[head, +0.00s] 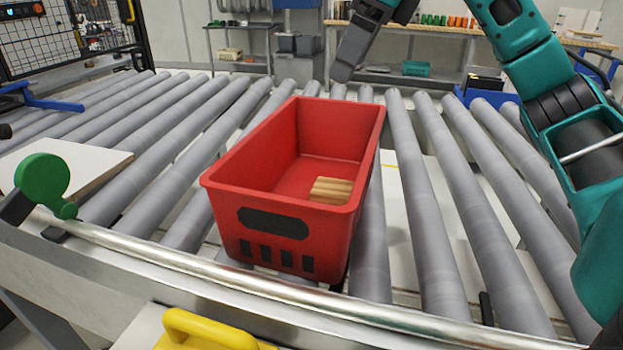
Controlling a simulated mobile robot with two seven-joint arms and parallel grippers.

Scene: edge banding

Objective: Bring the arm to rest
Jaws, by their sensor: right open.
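My right arm, teal and dark grey, comes in from the right and reaches up over the rollers. Its dark gripper (343,74) hangs behind the far rim of the red crate, above the rollers and apart from the crate. It is open, and I see nothing held in it. The red crate (285,198) stands upright on the roller conveyor. A light wooden block (331,190) lies inside it, near the right wall. My left gripper is not in view.
Grey rollers (425,190) surround the crate, with a metal rail (250,285) in front. A pale board (65,168) lies at left by a green round part (42,178). A yellow handle (205,330) is at the bottom. Shelves and a workbench stand behind.

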